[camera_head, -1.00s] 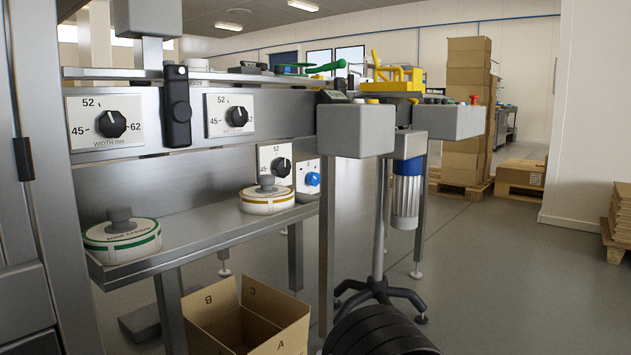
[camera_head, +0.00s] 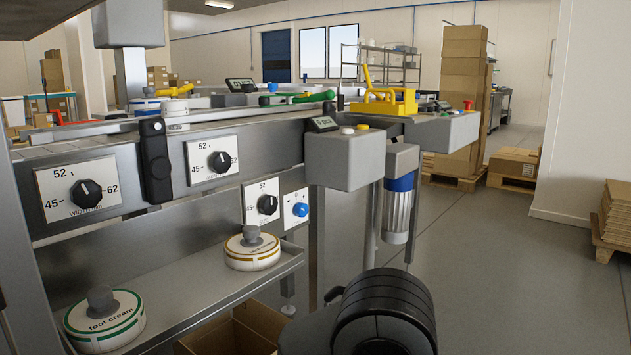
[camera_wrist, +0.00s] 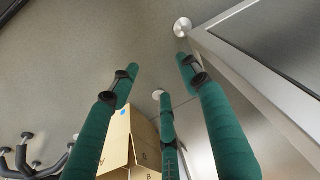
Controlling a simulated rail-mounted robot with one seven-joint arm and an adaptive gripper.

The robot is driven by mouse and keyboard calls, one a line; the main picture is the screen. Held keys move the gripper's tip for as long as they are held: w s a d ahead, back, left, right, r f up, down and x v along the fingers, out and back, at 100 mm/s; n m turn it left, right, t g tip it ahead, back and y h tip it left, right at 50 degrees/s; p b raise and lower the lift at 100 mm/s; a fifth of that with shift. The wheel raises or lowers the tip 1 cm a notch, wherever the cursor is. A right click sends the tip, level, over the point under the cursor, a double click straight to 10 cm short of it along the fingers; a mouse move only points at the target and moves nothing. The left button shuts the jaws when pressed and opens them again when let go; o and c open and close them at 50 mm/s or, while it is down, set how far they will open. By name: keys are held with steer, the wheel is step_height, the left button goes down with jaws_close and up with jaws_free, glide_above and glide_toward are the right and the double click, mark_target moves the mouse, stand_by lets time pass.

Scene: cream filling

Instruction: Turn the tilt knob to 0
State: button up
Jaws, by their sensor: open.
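A blue knob (camera_head: 300,209) sits on a small white plate at the right end of the machine's front, beside a black knob. Its plate markings are too small to read with certainty, so I cannot tell its setting. My gripper (camera_wrist: 158,82) shows in the wrist view with several green padded fingers spread apart and nothing between them. In the head view only a black part of my arm shows, low and right of the blue knob and apart from it; the fingers are hidden there. The blue knob is not in the wrist view.
Three black dial knobs (camera_head: 86,193) (camera_head: 220,161) (camera_head: 267,204) are on the front panel. Cream-labelled lids (camera_head: 104,318) (camera_head: 252,250) lie on the shelf below. A cardboard box (camera_head: 245,325) is on the floor under it. A grey box (camera_head: 345,160) overhangs right of the blue knob.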

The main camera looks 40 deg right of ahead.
steer(key=w+d+r+m+g+h+p, duration=0.1)
steer(key=w+d+r+m+p, duration=0.2)
steer(key=d+r+m+p, duration=0.35)
steer(key=w+d+r+m+p, duration=0.3)
steer(key=d+p, duration=0.1)
steer(key=d, duration=0.6)
steer(key=s+d+r+m+p, duration=0.2)
steer(key=d+r+m+p, duration=0.1)
steer(key=d+m+p, duration=0.5)
steer(key=m+t+y+p, duration=0.2)
steer(key=m+t, duration=1.5)
steer(key=m, duration=0.5)
glide_toward(304, 211)
steer(key=shift+n+y, duration=0.35)
steer(key=shift+y, duration=0.05)
steer(key=x, duration=0.8)
steer(key=shift+w+d+b, duration=0.25)
steer(key=shift+b, duration=0.15)
